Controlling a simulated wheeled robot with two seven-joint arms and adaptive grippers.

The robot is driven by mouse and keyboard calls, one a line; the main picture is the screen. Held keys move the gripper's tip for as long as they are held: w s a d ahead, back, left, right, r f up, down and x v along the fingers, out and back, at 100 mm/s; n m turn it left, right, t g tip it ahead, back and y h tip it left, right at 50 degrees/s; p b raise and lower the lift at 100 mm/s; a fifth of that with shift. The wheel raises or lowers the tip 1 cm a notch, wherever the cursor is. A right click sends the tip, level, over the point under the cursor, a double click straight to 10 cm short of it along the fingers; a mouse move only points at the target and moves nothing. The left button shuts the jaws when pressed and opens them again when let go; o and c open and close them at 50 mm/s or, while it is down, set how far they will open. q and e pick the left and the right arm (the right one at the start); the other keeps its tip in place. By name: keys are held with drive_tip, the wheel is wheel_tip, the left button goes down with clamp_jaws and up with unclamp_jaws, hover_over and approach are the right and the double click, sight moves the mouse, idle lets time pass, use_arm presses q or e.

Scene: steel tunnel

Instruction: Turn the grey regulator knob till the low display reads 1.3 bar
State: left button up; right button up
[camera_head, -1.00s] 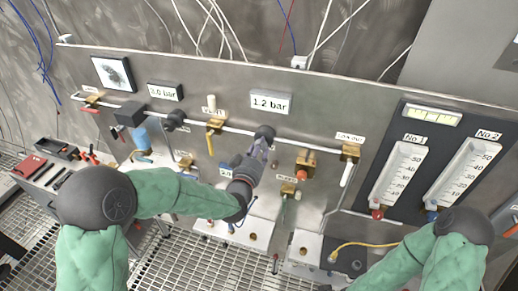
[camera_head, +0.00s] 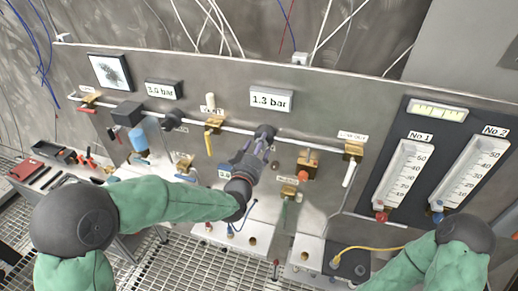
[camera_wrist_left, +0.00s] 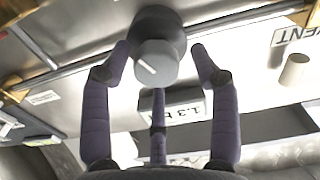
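The grey regulator knob (camera_wrist_left: 156,64) with a white pointer line sits on a dark round body in the left wrist view. In the head view the dark regulator (camera_head: 264,132) is on the pipe, partly covered by my fingers. The low display (camera_head: 271,100) above it reads 1.3 bar; it also shows upside down in the wrist view (camera_wrist_left: 182,113). My left gripper (camera_head: 262,146) is at the knob. In the wrist view its purple fingers (camera_wrist_left: 160,66) stand on both sides of the knob with visible gaps, so it is open. My right gripper is out of view; only its arm shows.
Another display (camera_head: 161,89) reads 3.0 bar, above a second dark regulator (camera_head: 173,118). An orange-capped fitting (camera_head: 304,170) is close on the right. Two flow tubes (camera_head: 402,178) stand farther right.

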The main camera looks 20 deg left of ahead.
use_arm(q)
drive_tip(key=shift+s+f, duration=0.15)
drive_tip(key=shift+f, duration=0.05)
drive_tip(key=s, duration=1.1)
drive_tip(key=shift+s+a, duration=0.2)
drive_tip(key=shift+s, duration=0.2)
